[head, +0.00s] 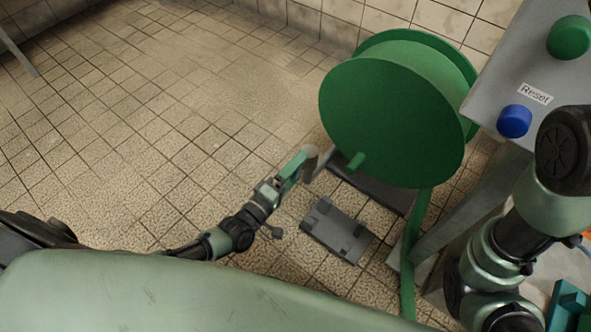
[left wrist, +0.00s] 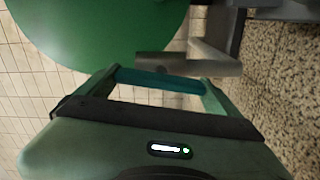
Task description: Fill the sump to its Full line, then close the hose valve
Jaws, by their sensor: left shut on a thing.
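My left gripper (head: 296,166) is out over the tiled floor, left of the green reel. In the left wrist view my left gripper (left wrist: 160,84) is shut on a teal bar (left wrist: 160,80) that spans its two fingers. A grey cylinder (head: 310,158) stands right at the fingertips; it also shows just beyond the teal bar in the left wrist view (left wrist: 190,65). I cannot tell whether the two are one piece. The flat green hose (head: 409,270) hangs from the green hose reel (head: 390,120). No sump or Full line is recognisable. My right gripper is not visible.
A grey plate with raised blocks (head: 325,238) lies on the floor near my left gripper. A grey panel (head: 500,75) with a green knob (head: 570,38) and a blue Reset button (head: 514,121) stands at the right.

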